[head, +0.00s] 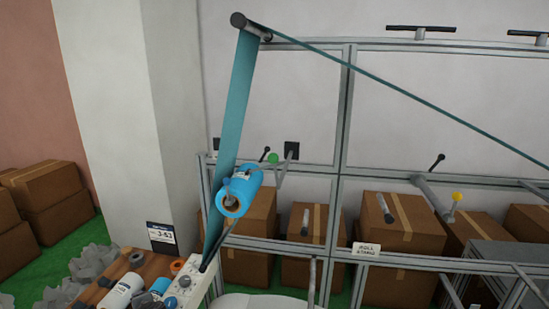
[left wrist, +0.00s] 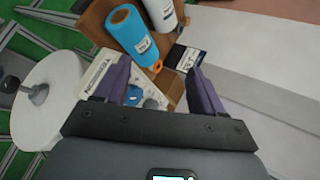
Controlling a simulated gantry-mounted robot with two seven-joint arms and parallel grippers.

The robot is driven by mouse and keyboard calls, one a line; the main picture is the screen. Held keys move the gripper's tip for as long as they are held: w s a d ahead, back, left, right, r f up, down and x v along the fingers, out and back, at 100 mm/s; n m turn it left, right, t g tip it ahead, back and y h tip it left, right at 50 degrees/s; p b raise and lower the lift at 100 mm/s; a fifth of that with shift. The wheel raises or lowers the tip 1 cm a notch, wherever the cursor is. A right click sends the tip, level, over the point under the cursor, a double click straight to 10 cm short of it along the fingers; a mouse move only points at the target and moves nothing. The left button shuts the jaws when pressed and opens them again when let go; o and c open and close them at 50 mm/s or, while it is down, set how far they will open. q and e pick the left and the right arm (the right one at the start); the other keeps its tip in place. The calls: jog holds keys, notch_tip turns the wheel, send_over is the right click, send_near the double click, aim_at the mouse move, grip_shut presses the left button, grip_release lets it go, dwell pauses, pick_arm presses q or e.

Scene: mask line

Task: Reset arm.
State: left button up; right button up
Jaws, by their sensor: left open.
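My left gripper (left wrist: 158,72) shows in the left wrist view with two purple fingers spread apart. Nothing sits between its fingertips, and a wooden shelf lies beyond them. Neither gripper shows in the head view, and my right gripper is in no frame. On the shelf, a blue roll (left wrist: 135,32) and a white roll (left wrist: 161,14) are beyond the fingertips. A white panel (left wrist: 100,73) lies behind the left finger, partly hidden by it. A dark label card (left wrist: 182,56) is just beyond the right finger.
In the head view, a blue roll (head: 240,193) is on the metal frame (head: 343,120), beside a teal web (head: 237,95) running up to a roller. A large white roll (left wrist: 45,105) is left of my gripper. Cardboard boxes (head: 400,217) stand behind the frame.

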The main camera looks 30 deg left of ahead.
pick_arm(q)
jog(key=s+d+f+m+t+h, duration=0.1)
jog(key=s+d+f+m+h, duration=0.15)
jog(key=s+d, duration=0.7)
jog(key=s+d+f+m+t+h, duration=0.1)
jog(key=s+d+f+h, duration=0.3)
jog(key=d, duration=1)
jog(key=s+d+f+n+g+h, duration=0.1)
jog(key=s+d+f+n+h, duration=0.15)
jog(key=d, duration=0.45)
jog(key=s+d+f+n+h, duration=0.1)
jog(key=d+n+h, duration=0.1)
jog(key=d+n, duration=0.35)
notch_tip(320, 180, up, 20)
jog(key=d+m+p, duration=0.1)
jog(key=p, duration=1.8)
jog(key=shift+w+d+f, duration=0.2)
jog(key=shift+d+f, duration=0.05)
jog(key=shift+d, duration=0.15)
jog(key=shift+m, duration=0.25)
